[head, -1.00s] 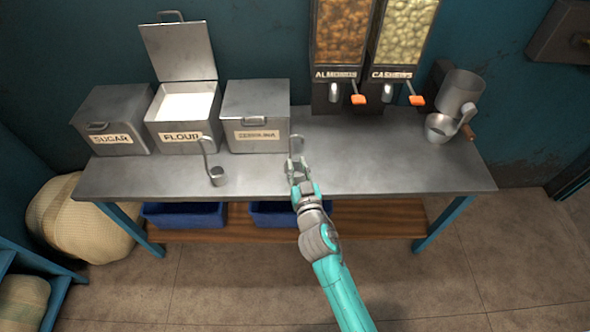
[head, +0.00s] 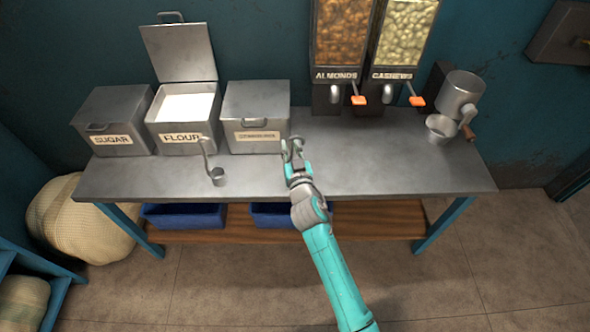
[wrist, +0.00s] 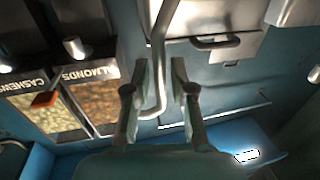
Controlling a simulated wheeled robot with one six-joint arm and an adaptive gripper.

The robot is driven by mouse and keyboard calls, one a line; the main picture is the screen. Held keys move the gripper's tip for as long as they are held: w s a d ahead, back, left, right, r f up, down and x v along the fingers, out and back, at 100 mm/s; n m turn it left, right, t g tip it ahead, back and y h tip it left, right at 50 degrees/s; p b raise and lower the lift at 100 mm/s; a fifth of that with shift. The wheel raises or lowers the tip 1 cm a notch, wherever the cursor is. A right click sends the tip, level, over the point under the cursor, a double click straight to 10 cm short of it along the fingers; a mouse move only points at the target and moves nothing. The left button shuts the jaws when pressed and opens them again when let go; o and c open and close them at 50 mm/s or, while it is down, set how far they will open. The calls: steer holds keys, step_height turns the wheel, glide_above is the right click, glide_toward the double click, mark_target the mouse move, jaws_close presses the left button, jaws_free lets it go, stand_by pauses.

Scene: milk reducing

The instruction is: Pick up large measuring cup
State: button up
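A long, hooked metal handle (wrist: 159,65) runs between the fingers of my gripper (wrist: 160,80) in the wrist view, closer to the left finger. A gap shows beside it, so the fingers look open around the handle. In the head view my gripper (head: 293,150) is over the front middle of the metal table, with a bit of the hook (head: 297,138) showing at its fingertips. The cup below this handle is hidden, so its size cannot be seen. A small metal measuring cup (head: 218,177) with an upright hooked handle stands to the left on the table.
The metal table (head: 370,165) holds sugar (head: 112,125), open flour (head: 183,120) and a third bin (head: 256,118) at back left. Almond (head: 338,50) and cashew (head: 400,50) dispensers stand behind. A grinder (head: 459,95) with a metal cup (head: 440,128) is at right. The table's right middle is clear.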

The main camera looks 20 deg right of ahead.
jaws_close()
